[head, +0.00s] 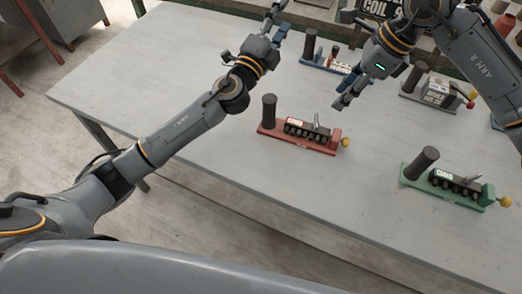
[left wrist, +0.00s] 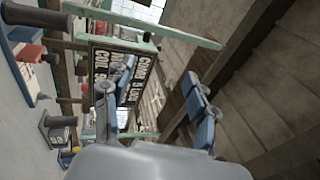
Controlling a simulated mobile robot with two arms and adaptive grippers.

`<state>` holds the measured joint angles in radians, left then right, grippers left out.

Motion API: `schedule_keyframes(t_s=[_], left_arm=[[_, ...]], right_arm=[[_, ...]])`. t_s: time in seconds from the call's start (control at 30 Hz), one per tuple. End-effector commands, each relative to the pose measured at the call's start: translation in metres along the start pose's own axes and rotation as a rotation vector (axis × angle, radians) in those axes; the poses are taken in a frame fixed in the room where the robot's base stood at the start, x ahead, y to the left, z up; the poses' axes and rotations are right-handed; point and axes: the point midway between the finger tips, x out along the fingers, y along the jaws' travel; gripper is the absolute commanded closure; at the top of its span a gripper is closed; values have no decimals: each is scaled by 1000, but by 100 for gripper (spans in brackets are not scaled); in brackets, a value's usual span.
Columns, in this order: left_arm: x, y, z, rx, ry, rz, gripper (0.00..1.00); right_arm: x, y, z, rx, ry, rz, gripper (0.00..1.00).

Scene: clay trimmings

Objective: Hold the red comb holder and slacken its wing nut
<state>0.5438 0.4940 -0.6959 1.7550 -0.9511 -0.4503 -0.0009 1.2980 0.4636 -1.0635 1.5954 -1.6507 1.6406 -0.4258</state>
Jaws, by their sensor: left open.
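The red comb holder (head: 318,149) lies on the table, with a black post at its left end, a dark toothed block and a yellow knob at its right end. A small silvery piece, perhaps the wing nut (head: 317,121), stands up on the block. My left gripper (head: 280,22) is open and empty, beyond the holder near the table's far edge; its spread blue fingers show in the left wrist view (left wrist: 160,76). My right gripper (head: 345,94) is above and right of the red holder, apart from it; its finger gap is unclear.
A green holder (head: 418,177) stands to the right, a grey one (head: 413,98) at the back right and a blue one (head: 313,65) behind. The left part of the grey table (head: 150,85) is clear. A sign (left wrist: 104,62) shows beyond my left fingers.

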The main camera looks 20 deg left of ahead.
Motion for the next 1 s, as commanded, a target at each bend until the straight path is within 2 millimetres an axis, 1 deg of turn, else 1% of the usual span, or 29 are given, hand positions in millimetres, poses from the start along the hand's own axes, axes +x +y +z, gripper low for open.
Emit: schedule_keyframes(t_s=[0.03, 0.07, 0.1, 0.17, 0.2, 0.27, 0.3, 0.33, 0.37, 0.4, 0.47, 0.67, 0.77, 0.9, 1.0], left_arm=[[-7, -16, -28, 67, 21, -54, 42], [-12, -25, -42, 112, 28, -88, 42], [-19, -39, -60, 169, 35, -137, 42], [-33, -59, -86, 248, 37, -211, 42], [-44, -73, -102, 300, 32, -261, 42], [-63, -93, -125, 377, 13, -333, 42], [-79, -104, -138, 433, -13, -374, 42], [-93, -110, -147, 482, -40, -395, 42], [-104, -112, -151, 533, -73, -397, 42], [-115, -108, -153, 596, -109, -379, 42], [-127, -98, -151, 680, -150, -330, 42], [-164, -45, -137, 951, -220, -92, 42], [-187, -19, -129, 1091, -228, 44, 42], [-222, 16, -116, 1289, -204, 235, 42], [-246, 36, -108, 1411, -168, 353, 42]], right_arm=[[0, 0, 0, 0, 0, 0, 62], [0, 0, 0, 0, 0, 0, 62], [0, 0, 0, 0, 0, 0, 62], [0, 0, 0, 0, 0, 0, 62], [0, 0, 0, 0, 0, 0, 62], [0, 0, 0, 0, 0, 0, 62], [0, 0, 0, 0, 0, 0, 62], [0, 0, 0, 0, 0, 0, 62], [0, 0, 0, 0, 0, 0, 62], [0, 0, 0, 0, 0, 0, 62], [0, 0, 0, 0, 0, 0, 62], [0, 0, 0, 0, 0, 0, 62], [0, 0, 0, 0, 0, 0, 62], [0, 0, 0, 0, 0, 0, 62], [0, 0, 0, 0, 0, 0, 62]])
